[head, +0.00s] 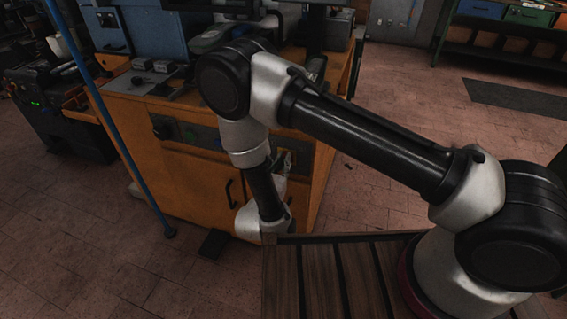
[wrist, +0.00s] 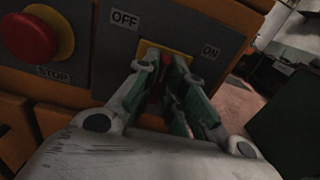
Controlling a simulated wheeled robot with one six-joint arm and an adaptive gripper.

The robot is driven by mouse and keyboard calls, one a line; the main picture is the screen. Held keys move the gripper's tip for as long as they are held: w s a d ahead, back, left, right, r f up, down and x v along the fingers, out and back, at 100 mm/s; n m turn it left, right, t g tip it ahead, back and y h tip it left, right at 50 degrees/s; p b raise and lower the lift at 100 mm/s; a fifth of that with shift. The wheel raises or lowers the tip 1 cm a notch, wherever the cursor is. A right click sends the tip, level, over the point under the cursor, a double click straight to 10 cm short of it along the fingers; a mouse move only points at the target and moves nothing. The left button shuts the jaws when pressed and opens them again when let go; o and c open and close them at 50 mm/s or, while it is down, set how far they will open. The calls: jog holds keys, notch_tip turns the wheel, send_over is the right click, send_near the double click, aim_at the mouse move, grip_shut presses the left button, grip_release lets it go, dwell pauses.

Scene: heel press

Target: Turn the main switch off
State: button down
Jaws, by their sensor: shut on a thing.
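In the wrist view, the main switch has a yellow plate (wrist: 147,47) and a red handle (wrist: 165,60). An OFF label (wrist: 125,19) is at its upper left and an ON label (wrist: 210,52) at its right. My gripper (wrist: 168,66) is shut on the red handle, with a green-padded finger on each side. The fingers cover most of the handle, so I cannot tell its exact angle. In the head view, my arm hides the switch, and the gripper cannot be made out clearly.
A red STOP button (wrist: 28,37) on a yellow base is left of the switch. The panel is on the orange cabinet (head: 205,180). A blue pole (head: 118,140) stands in front of the cabinet's left side. Tiled floor (head: 380,190) is clear to the right.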

jog(key=shift+a+f+n, duration=0.1)
jog(key=shift+n, duration=1.95)
jog(key=shift+a+n, duration=0.1)
jog(key=shift+n, duration=1.95)
jog(key=c, duration=1.5)
grip_release()
notch_tip(320, 180, up, 10)
